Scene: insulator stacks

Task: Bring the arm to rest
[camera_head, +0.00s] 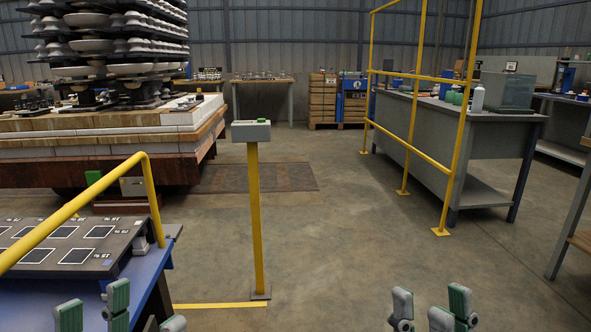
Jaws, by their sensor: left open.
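My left gripper (118,312) shows at the bottom left edge, its grey and green fingers pointing up and spread apart. It is open and nothing shows between its fingers. It is in front of the blue table's near right corner. My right gripper (430,310) shows at the bottom edge right of the middle. Its fingertips stand apart with bare floor behind them, and no object shows between them. The lower parts of both grippers and both arms are out of the picture.
A blue table (160,262) with a marked dark panel (75,245) and a yellow rail stands at left. A yellow post (257,210) bears a grey control box (250,131). Insulator stacks (112,45) stand on a cart behind. A grey bench (470,150) and yellow railing are right.

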